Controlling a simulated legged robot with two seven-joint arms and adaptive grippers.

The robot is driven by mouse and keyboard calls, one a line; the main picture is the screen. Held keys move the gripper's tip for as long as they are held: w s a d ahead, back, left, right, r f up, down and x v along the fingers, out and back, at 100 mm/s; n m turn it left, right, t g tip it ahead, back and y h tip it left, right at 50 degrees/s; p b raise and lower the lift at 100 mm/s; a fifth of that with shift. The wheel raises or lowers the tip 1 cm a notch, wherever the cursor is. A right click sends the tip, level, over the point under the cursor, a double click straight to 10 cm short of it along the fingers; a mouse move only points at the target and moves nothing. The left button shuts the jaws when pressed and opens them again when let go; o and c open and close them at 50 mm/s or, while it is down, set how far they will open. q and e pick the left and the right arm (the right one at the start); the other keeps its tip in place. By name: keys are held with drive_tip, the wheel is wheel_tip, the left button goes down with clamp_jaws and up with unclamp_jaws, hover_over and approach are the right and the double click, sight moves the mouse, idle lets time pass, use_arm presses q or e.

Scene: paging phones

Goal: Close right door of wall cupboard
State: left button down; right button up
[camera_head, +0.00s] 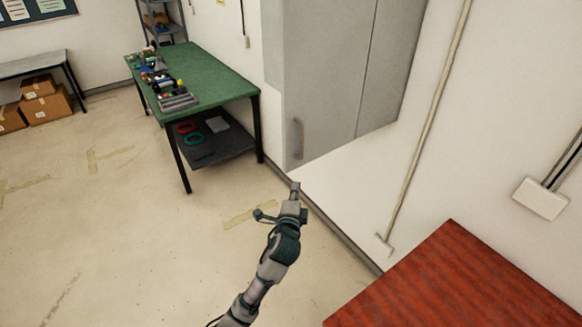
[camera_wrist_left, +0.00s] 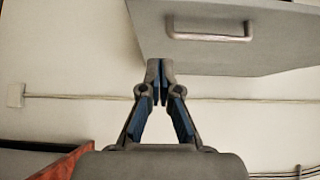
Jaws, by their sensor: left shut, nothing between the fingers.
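The grey wall cupboard (camera_head: 384,75) hangs on the wall at the upper middle of the head view. Its right door (camera_head: 325,75) appears to stand open, swung out from the wall, with its outer face towards me. The door's handle (camera_head: 297,138) is near its lower free edge. My left gripper (camera_head: 295,187) is shut and empty, just below that lower corner in the picture. In the left wrist view, the shut fingertips (camera_wrist_left: 160,66) show just below the handle (camera_wrist_left: 210,37) and overlap the door (camera_wrist_left: 270,50); contact cannot be told. My right gripper is out of view.
A red-brown tabletop (camera_head: 450,285) is at the lower right. A green table (camera_head: 220,80) with small items stands at the left. A pipe (camera_head: 430,120) runs down the wall right of the cupboard. The floor left of my arm is clear.

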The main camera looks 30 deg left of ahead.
sight(293, 160)
use_arm(q)
drive_tip(key=w+a, duration=0.2)
drive_tip(key=w, duration=0.1)
drive_tip(key=w+a+p, duration=0.1)
drive_tip(key=w+a, duration=0.3)
drive_tip(key=w, duration=0.1)
drive_tip(key=shift+w+a+f+p, duration=0.1)
drive_tip(key=shift+w+a+p, duration=0.2)
drive_tip(key=shift+a+p, duration=0.1)
drive_tip(key=shift+w, duration=0.1)
